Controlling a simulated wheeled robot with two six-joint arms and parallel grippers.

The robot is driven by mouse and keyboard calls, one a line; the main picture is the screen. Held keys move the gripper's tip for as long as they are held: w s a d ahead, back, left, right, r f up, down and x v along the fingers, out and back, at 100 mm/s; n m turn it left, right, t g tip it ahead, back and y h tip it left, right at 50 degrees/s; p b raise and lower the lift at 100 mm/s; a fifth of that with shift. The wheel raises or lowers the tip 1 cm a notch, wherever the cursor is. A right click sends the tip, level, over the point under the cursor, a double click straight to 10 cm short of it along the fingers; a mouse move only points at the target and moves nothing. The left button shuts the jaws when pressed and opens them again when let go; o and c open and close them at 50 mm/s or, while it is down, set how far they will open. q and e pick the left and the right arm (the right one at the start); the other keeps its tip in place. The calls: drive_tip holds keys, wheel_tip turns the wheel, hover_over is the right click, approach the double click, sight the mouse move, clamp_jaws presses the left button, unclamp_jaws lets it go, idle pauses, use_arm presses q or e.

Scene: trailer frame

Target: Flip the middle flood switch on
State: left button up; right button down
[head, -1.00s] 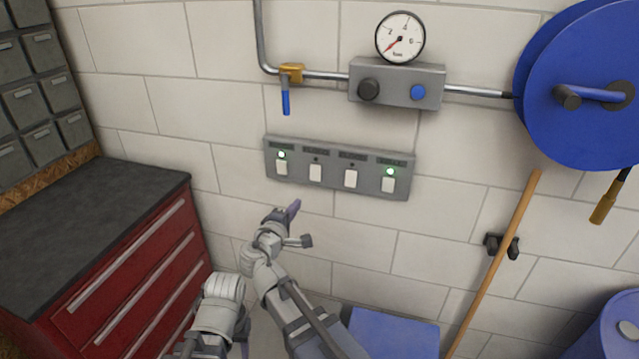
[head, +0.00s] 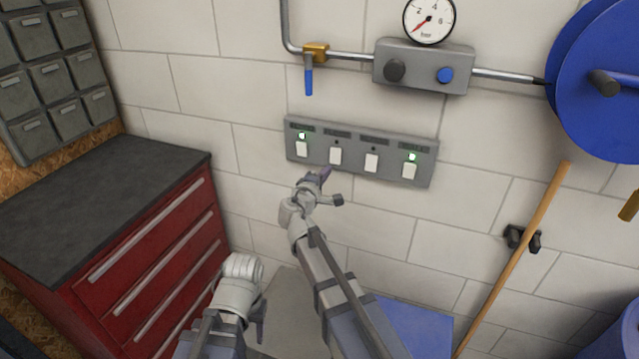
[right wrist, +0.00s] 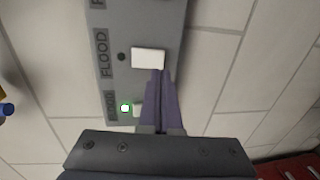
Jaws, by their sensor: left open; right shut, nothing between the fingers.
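A grey switch panel (head: 360,152) on the wall carries a row of several white rocker switches. Small lamps glow green above the leftmost switch (head: 302,149) and the rightmost switch (head: 409,171). The lamps over the two middle switches are dark. My right gripper (head: 325,174) is shut and empty, just below the second switch from the left (head: 335,156). In the right wrist view, its purple fingertips (right wrist: 159,72) are at the edge of a white switch (right wrist: 148,58) beside a FLOOD label and dark lamp; I cannot tell if they touch. My left gripper (head: 261,318) is low, its fingers barely visible.
A pipe with a blue-handled valve (head: 309,80) and a grey gauge box (head: 424,67) are above the panel. A red drawer cabinet (head: 150,260) stands left. A blue hose reel (head: 605,90) and a wooden handle (head: 515,255) are right.

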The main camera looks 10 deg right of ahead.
sight(335, 163)
drive_tip(key=shift+x, duration=2.3)
drive_tip(key=shift+w+d+f+b, duration=0.1)
drive_tip(key=shift+w+f+b, duration=0.1)
drive_tip(key=shift+b, duration=0.2)
drive_tip(key=shift+s, duration=0.15)
